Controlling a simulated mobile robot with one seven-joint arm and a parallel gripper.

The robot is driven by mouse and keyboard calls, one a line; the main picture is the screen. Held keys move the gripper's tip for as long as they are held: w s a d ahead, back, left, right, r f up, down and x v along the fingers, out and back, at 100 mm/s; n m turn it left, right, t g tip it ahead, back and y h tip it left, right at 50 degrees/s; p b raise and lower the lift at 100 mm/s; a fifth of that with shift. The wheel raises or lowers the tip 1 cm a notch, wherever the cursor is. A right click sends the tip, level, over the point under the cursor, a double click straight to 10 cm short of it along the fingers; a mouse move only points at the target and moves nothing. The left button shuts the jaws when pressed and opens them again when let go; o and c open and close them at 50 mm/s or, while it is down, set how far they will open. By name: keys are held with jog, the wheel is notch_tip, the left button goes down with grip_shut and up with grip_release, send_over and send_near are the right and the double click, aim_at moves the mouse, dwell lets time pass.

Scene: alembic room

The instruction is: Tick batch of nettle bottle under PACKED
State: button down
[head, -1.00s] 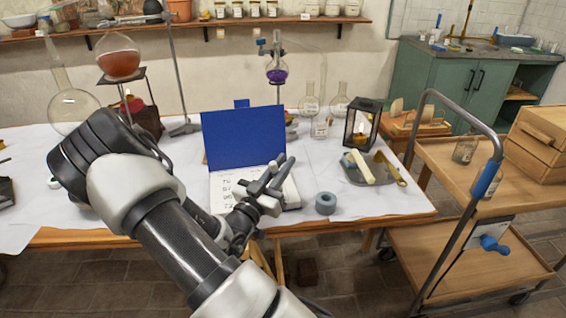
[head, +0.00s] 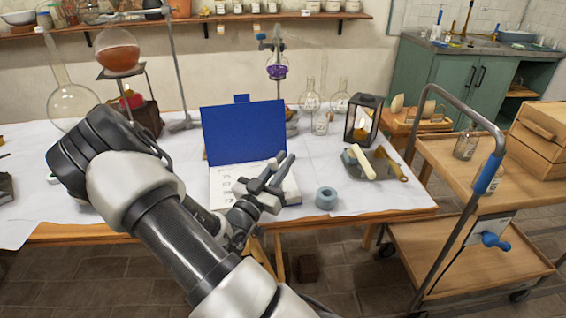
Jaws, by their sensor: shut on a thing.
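An open register with a blue cover (head: 243,133) lies on the white-topped table, its cover standing up at the back. Its white page (head: 222,175) has a column of dark marks down the left side, too small to read. My gripper (head: 282,165) is over the right part of the page and hides much of it. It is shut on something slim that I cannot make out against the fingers. I cannot tell whether it touches the page. A small labelled glass bottle (head: 466,145) stands on the trolley; its label is unreadable, so I cannot tell whether it is the nettle bottle.
A blue-grey ring (head: 326,198) sits right of the register. Beyond it are a dark tray (head: 374,172) with pale pieces and a black lantern (head: 363,122). Glass flasks (head: 310,100) stand behind. The wooden trolley (head: 430,150) with its metal handle stands at the right.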

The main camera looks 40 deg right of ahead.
jog(key=shift+f+b, duration=0.3)
jog(key=shift+b, duration=0.05)
dwell(0.5)
jog(key=shift+s+d, duration=0.1)
jog(key=shift+s, duration=0.35)
dwell(0.7)
jog(key=shift+w+d+b, duration=0.35)
jog(key=shift+d+b, duration=0.25)
jog(key=shift+b, duration=0.2)
dwell(1.0)
jog(key=shift+d+r, duration=0.2)
dwell(0.7)
jog(key=shift+r, duration=0.1)
notch_tip(320, 180, up, 5)
jog(key=p, duration=0.4)
jog(key=shift+w+r, duration=0.1)
jog(key=shift+r, duration=0.1)
dwell(0.6)
